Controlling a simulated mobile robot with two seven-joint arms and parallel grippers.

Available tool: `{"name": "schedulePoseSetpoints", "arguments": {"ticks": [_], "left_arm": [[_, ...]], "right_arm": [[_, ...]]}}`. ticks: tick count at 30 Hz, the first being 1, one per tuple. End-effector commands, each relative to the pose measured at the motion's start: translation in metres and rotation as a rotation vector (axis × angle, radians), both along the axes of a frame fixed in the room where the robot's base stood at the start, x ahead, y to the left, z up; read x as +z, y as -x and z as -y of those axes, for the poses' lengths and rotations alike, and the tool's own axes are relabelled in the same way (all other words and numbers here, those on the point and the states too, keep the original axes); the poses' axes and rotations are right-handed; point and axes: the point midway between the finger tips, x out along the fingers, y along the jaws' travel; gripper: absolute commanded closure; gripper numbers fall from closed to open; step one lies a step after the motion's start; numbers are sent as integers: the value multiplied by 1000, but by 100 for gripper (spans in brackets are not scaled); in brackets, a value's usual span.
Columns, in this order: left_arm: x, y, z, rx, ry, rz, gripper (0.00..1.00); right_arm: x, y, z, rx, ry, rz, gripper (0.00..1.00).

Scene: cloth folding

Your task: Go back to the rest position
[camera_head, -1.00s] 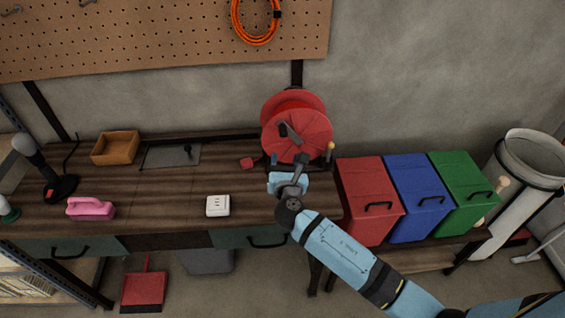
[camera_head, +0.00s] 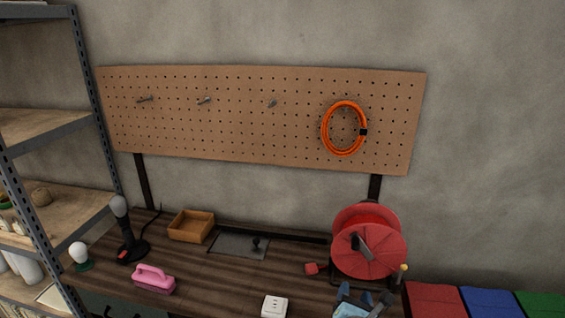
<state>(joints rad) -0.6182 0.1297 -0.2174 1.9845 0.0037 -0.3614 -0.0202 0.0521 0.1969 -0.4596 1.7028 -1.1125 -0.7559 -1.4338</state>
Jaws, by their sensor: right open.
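My right gripper (camera_head: 365,296) shows at the bottom edge of the head view, with its dark fingers apart and nothing visible between them. It is in front of the red cable reel (camera_head: 370,245), near the right end of the workbench (camera_head: 215,285). Most of my right arm is cut off below the picture. My left gripper is not in view. No cloth shows.
On the bench are a pink brush (camera_head: 154,281), a white socket box (camera_head: 274,306), a wooden tray (camera_head: 190,227) and a dark microphone-like stand (camera_head: 128,235). A metal shelf (camera_head: 85,110) stands left. Red (camera_head: 433,300), blue (camera_head: 492,303) and green (camera_head: 546,304) bins are right.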

Motion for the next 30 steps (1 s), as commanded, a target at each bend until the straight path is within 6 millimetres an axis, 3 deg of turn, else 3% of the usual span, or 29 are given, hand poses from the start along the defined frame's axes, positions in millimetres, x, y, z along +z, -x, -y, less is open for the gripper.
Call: {"name": "schedulePoseSetpoints", "arguments": {"ticks": [1, 6, 9, 12, 15, 21, 30], "left_arm": [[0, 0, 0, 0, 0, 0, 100], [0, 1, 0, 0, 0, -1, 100], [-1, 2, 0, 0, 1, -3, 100], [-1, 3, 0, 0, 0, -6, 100], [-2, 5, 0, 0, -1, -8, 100], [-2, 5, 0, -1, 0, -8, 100], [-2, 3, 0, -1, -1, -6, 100]], "right_arm": [[-24, 22, -2, 4, -166, -39, 47], [-95, 111, -12, -92, -980, -158, 47], [-119, 167, -18, -237, -1469, -197, 47], [-130, 213, -20, -411, -1889, -201, 47], [-133, 247, -20, -569, -2200, -181, 47], [-132, 276, -18, -737, -2485, -138, 47], [-132, 277, -18, -748, -2503, -136, 47]]}}
